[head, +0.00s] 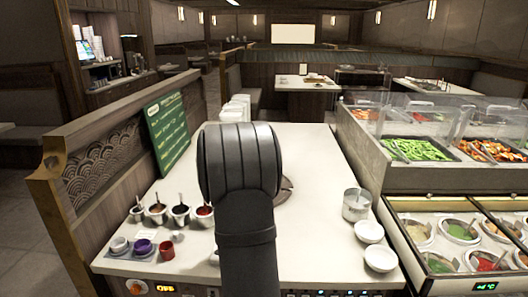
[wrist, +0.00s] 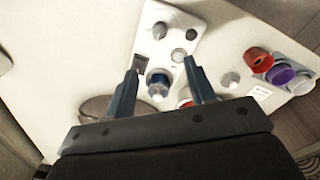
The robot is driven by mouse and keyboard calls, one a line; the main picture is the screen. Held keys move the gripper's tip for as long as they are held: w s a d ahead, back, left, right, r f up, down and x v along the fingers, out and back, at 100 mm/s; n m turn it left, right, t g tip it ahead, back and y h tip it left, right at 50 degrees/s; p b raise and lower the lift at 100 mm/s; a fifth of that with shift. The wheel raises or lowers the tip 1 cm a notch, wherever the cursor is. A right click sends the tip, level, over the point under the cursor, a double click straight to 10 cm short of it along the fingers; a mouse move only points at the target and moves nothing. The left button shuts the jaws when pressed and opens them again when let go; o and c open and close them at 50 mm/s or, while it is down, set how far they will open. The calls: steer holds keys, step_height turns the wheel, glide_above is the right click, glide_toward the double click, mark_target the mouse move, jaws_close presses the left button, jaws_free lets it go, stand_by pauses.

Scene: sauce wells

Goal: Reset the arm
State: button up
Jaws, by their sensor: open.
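My gripper (wrist: 160,68) shows in the wrist view with its two dark fingers spread apart. Nothing is gripped between them. A small round bluish item (wrist: 158,84) shows between the fingers, apparently lower down, partly hidden close to the gripper. In the head view my dark arm rises over the middle of the white counter (head: 325,240), and the gripper itself is hidden there.
A red cup (head: 167,249), a purple cup (head: 143,246) and a white cup (head: 119,245) stand front left, near several sauce wells with spoons (head: 157,212). A metal pot (head: 356,205) and white bowls (head: 381,258) stand right. A green menu board (head: 167,135) borders the left.

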steer(key=f, duration=1.5)
steer(key=shift+w+d, duration=0.2)
steer(key=shift+d, duration=0.1)
step_height(320, 180, up, 17)
step_height(320, 180, down, 17)
steer(key=shift+f, duration=0.1)
steer(key=m, duration=1)
steer(key=shift+m+g, duration=0.3)
steer(key=shift+m, duration=1.7)
